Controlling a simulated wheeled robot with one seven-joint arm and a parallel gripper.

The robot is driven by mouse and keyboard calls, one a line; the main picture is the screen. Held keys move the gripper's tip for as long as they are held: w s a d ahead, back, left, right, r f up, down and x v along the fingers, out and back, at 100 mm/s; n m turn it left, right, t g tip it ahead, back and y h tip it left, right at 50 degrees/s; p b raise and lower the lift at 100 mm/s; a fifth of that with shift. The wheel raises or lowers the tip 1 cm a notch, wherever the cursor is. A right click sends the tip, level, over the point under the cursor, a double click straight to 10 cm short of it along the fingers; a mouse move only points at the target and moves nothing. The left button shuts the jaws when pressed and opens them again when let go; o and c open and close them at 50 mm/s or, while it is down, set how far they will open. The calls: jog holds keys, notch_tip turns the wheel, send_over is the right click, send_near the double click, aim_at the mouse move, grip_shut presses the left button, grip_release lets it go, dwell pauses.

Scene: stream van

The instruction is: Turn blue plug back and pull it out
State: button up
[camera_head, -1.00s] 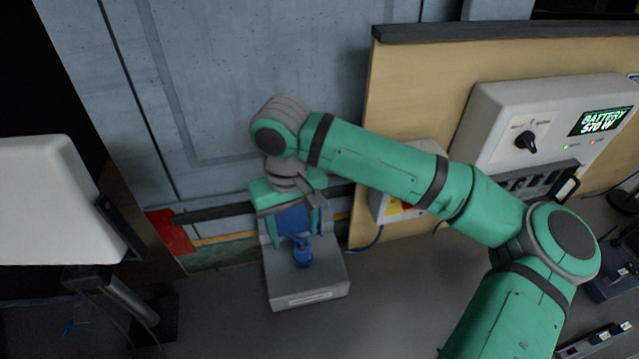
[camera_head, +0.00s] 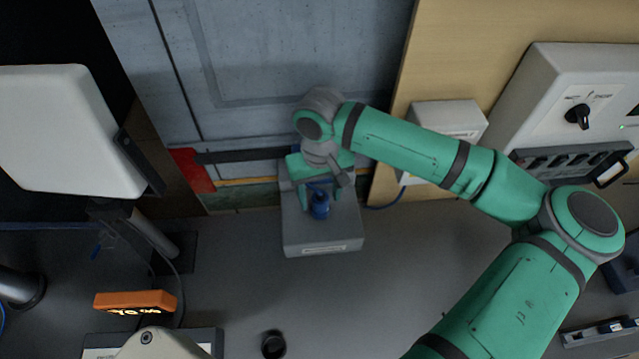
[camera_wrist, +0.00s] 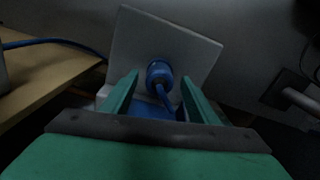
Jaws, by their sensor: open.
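The blue plug (camera_head: 319,205) sits on the grey sloped box (camera_head: 321,239) at the foot of the back wall. In the wrist view the plug (camera_wrist: 159,74) shows as a round blue body with a blue cable running from it toward me. My gripper (camera_head: 325,180) is over the back part of the box, close to the plug. In the wrist view my gripper's two green fingers (camera_wrist: 158,88) are spread, one on each side of the plug and cable. I see no clear contact. The plug's joint with the box is partly hidden.
A white box (camera_head: 446,122) and a control panel with a black knob (camera_head: 578,116) stand to the right. A white screen (camera_head: 62,130) is at left. An orange sign (camera_head: 136,301) and a small black cup (camera_head: 273,344) are nearer. The grey surface in front of the box is mostly clear.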

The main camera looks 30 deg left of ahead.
jog(key=shift+d+f, duration=0.2)
jog(key=shift+f, duration=0.2)
jog(key=shift+a, duration=0.1)
jog(key=c, duration=1.3)
jog(key=shift+o, duration=0.2)
jog(key=shift+m, duration=1.6)
jog(key=shift+m, duration=1.6)
